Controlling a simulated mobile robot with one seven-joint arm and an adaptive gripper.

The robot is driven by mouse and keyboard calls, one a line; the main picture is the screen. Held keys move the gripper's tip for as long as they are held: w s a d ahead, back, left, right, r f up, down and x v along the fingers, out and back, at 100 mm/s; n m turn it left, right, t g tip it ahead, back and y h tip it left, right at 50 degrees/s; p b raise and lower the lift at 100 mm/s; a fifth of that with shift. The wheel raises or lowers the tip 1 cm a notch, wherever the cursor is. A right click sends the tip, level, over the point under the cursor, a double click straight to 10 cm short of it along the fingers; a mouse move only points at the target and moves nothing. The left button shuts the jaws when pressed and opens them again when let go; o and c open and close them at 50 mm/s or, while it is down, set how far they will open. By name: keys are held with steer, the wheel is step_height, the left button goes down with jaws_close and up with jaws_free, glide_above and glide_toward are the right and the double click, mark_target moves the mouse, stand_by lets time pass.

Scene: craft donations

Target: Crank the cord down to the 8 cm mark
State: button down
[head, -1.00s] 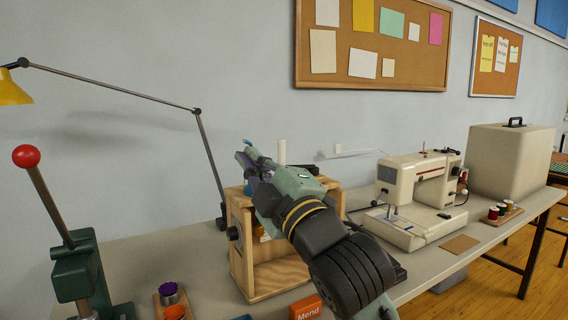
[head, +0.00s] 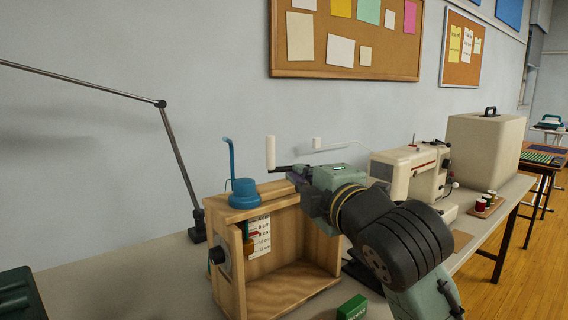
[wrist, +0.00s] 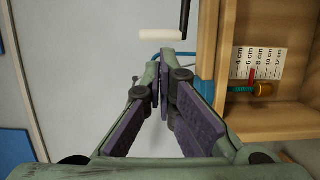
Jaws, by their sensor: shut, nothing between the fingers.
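The wooden cord stand (head: 232,265) is on the table, also in the wrist view (wrist: 229,45). Its scale card (head: 259,240) shows in the wrist view (wrist: 270,62) with marks from 4 to 12 cm. A red pointer (wrist: 252,75) there lies about between 6 and 8 cm, above a brass weight (wrist: 263,89). On top of the stand is a blue drum (head: 243,190) with a bent blue rod. A white crank handle (head: 270,153) stands upright on a dark arm; the wrist view shows it (wrist: 160,35) beyond the fingertips. My gripper (head: 292,175) is shut and empty beside that arm, contact unclear.
The sewing machine (head: 410,170) and its pale case (head: 484,148) stand to the right. A green box (head: 352,307) lies in front of the stand. A lamp arm (head: 90,80) reaches over the left side. Bare table shows left of the stand.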

mark_target(272, 153)
steer(key=p+x, duration=0.3)
steer(key=x, duration=1)
steer(key=shift+f, duration=0.1)
steer(key=shift+w+a+m+h, duration=0.2)
steer(key=shift+m+h, duration=0.2)
steer(key=shift+h, duration=0.2)
steer(key=shift+w, duration=0.1)
